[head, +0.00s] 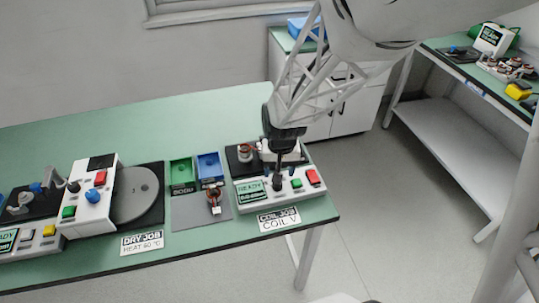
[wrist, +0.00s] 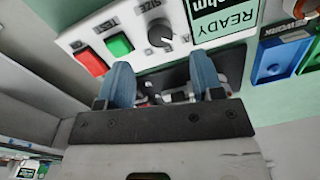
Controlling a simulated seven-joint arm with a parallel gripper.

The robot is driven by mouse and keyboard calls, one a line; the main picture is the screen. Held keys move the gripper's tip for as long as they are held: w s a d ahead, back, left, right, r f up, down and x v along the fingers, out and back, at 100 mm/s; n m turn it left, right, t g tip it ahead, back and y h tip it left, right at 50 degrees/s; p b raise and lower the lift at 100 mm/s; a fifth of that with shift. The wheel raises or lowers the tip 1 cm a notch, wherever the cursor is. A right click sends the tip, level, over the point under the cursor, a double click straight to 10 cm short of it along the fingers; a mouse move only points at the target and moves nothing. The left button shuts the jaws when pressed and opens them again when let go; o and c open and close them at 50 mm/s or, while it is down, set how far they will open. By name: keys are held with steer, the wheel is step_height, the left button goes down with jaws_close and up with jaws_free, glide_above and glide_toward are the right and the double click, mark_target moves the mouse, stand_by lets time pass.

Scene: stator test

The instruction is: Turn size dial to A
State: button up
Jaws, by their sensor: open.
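The size dial (wrist: 158,34) is a dark grey round knob on the white panel of the coil tester, with an upside-down SIZE label above it in the wrist view. It sits between the green button and the READY screen. The same dial (head: 277,183) shows small and dark in the head view. Which letter its pointer marks is too small to tell. My gripper (wrist: 165,75) is open, its two blue fingers apart and empty. The dial appears beyond the fingertips, between them in the picture, apart from both. In the head view my gripper (head: 282,155) hangs over the tester.
A green button (wrist: 119,44) and a red button (wrist: 91,62) are beside the dial, and the READY screen (wrist: 222,18) is on its other side. Blue (head: 209,167) and green (head: 181,174) bins stand left of the tester. The bench's back area is clear.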

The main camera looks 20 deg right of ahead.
steer(key=shift+r, duration=0.95)
steer(key=shift+s+r, duration=0.15)
steer(key=shift+r, duration=0.15)
steer(key=s+d+r+n+t, duration=0.1)
steer(key=s+r+n+t, duration=0.1)
steer(key=s+r, duration=1.4)
step_height(320, 180, up, 4)
steer(key=shift+f+t+h, duration=0.25)
steer(key=shift+t+h, duration=0.05)
